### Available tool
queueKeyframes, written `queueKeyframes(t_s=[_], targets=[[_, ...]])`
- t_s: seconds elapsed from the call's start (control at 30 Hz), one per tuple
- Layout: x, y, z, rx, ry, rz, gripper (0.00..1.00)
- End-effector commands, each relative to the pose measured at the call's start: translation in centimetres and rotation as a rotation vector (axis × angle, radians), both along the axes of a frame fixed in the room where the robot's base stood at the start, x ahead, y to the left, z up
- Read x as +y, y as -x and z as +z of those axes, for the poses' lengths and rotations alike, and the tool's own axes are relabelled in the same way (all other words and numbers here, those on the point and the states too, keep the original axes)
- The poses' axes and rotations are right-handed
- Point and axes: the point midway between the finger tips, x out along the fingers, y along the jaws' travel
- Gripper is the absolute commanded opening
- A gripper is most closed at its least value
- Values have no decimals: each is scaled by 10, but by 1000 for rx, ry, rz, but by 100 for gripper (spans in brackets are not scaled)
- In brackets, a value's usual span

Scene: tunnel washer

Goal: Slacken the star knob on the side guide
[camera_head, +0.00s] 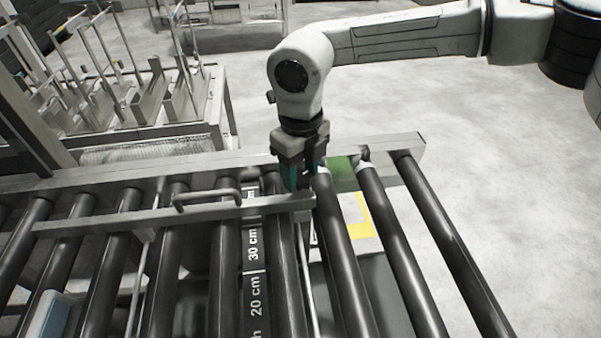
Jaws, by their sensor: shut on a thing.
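My gripper (303,178) points down at the far side of the roller conveyor, at the right end of the side guide (120,214). The side guide is a flat metal bar with a loop handle (207,196) on top, lying across the rollers. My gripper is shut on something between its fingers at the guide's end. I take this to be the star knob, but the fingers hide it, so its shape and how tight it is cannot be seen.
Dark rollers (403,255) run between metal rails (405,145). A scale strip (254,245) with centimetre marks lies between the rollers. A light blue block (48,316) is at lower left. A metal rack (150,115) stands behind. The floor (500,130) at right is clear.

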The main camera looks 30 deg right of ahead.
Motion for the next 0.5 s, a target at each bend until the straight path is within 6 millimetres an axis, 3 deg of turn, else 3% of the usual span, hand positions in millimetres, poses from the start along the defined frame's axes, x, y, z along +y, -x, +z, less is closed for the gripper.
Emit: queueKeyframes(t_s=[0.5], targets=[[0,-1,-1,-3,0,489,19]])
